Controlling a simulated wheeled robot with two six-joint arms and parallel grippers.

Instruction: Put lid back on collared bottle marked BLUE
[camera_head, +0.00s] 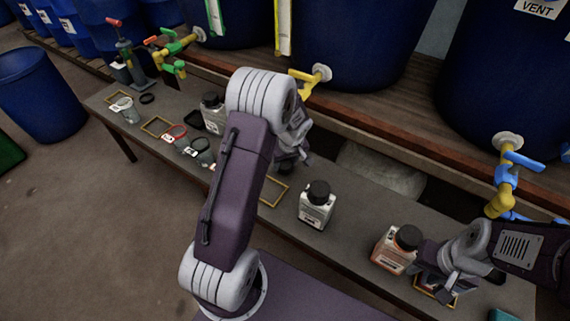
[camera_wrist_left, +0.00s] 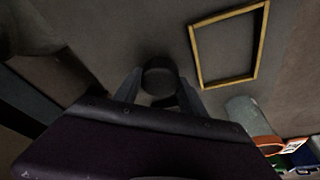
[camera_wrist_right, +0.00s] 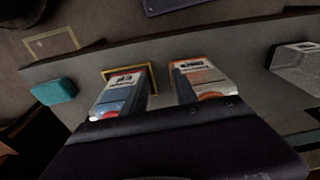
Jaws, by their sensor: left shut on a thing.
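My left gripper (camera_wrist_left: 158,92) is shut on a round black lid (camera_wrist_left: 158,70), held over the grey bench. In the head view my left arm largely hides that gripper (camera_head: 288,165). A white bottle with a blue label (camera_wrist_right: 118,98) stands by a yellow frame at the bench's front right; its lettering is too small to read, and its top is hidden. In the head view my right gripper (camera_head: 448,272) covers most of it. My right gripper (camera_wrist_right: 160,95) looks open, with one finger beside this bottle and the other beside an orange-labelled bottle (camera_wrist_right: 203,78).
The orange-labelled bottle wears a black cap (camera_head: 408,237). A white bottle with a black cap (camera_head: 317,205) stands mid-bench, near an empty yellow frame (camera_head: 274,192). Several small jars stand further left. A teal block (camera_wrist_right: 54,91) lies near the bench end. Blue vats with taps (camera_head: 505,190) overhang the back.

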